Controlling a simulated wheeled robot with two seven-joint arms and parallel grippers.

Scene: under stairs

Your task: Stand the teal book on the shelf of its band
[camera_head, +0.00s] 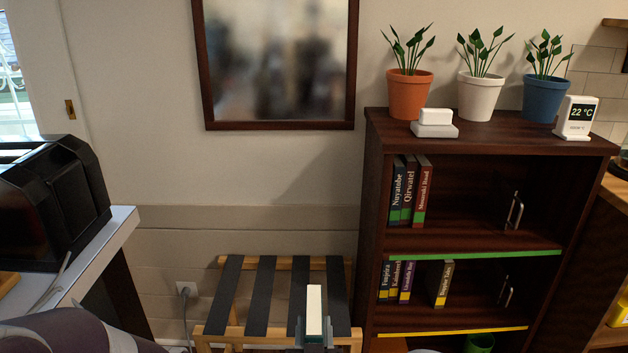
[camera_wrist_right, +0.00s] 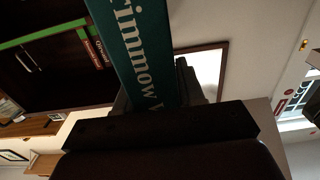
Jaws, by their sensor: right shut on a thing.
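The teal book (camera_head: 314,305) is upright in my right gripper (camera_head: 314,341), its pale page edges facing up in the head view. In the wrist view the teal cover (camera_wrist_right: 135,45) shows white lettering, partly cut off; its colour band is not visible. The dark bookcase (camera_head: 374,220) stands to the right, apart from the book. Its upper shelf has a green edge strip (camera_head: 475,254), its lower shelf a yellow one (camera_head: 455,331). Green-banded books (camera_head: 408,190) stand at the upper left, yellow-banded books (camera_head: 398,281) at the lower left. My left gripper is not in view.
Metal bookends (camera_head: 515,210) stand on both shelves, with free room between books and bookend. A slatted luggage rack (camera_head: 265,290) is below the gripper. Potted plants (camera_head: 478,95) and a thermometer display (camera_head: 577,117) top the bookcase. A black appliance (camera_head: 55,200) is left.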

